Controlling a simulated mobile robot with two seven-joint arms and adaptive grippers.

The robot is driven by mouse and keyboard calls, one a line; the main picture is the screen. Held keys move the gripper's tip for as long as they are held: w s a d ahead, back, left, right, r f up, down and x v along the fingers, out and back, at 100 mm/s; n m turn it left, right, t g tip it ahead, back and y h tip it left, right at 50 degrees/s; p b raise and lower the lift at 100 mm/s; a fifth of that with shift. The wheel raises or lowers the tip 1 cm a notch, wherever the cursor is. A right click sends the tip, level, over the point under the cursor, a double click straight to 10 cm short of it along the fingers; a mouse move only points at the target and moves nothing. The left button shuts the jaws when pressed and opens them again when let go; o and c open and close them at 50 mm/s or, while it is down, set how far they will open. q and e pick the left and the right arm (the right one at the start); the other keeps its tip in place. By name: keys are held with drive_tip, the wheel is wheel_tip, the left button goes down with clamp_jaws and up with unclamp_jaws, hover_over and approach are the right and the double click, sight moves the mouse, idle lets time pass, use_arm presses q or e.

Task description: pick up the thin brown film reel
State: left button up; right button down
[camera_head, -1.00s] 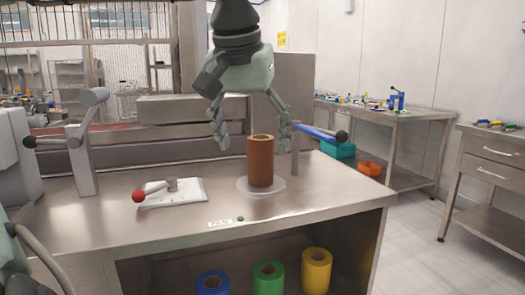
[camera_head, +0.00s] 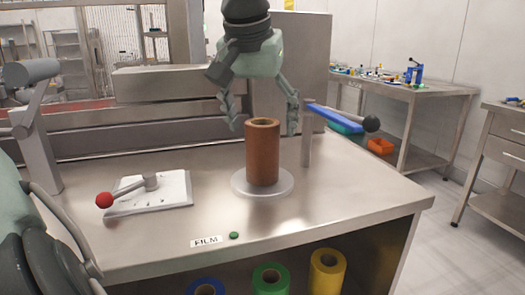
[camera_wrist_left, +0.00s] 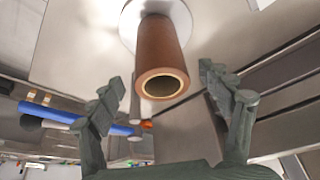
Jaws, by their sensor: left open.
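The brown film reel (camera_head: 262,155) stands upright on a round pale disc (camera_head: 240,187) on the metal table. It is a thin cylinder with a hollow core. My left gripper (camera_head: 260,122) is open and empty by the reel's top, one finger on each side with visible gaps. In the left wrist view the reel (camera_wrist_left: 160,42) lies between the spread fingers of the gripper (camera_wrist_left: 161,78), its open end towards the camera. No contact shows.
A blue bar with a black knob (camera_head: 335,118) on a post stands right of the reel. A white plate with a red-knobbed lever (camera_head: 150,190) lies to the left. Blue, green and yellow rolls (camera_head: 327,270) sit below the tabletop. The front tabletop is mostly clear.

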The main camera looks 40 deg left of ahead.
use_arm(q)
drive_tip(key=x, duration=0.4)
drive_tip(key=shift+s+f, duration=0.1)
drive_tip(key=shift+f, duration=0.05)
drive_tip(key=shift+c, duration=0.3)
drive_tip(key=c, duration=1.3)
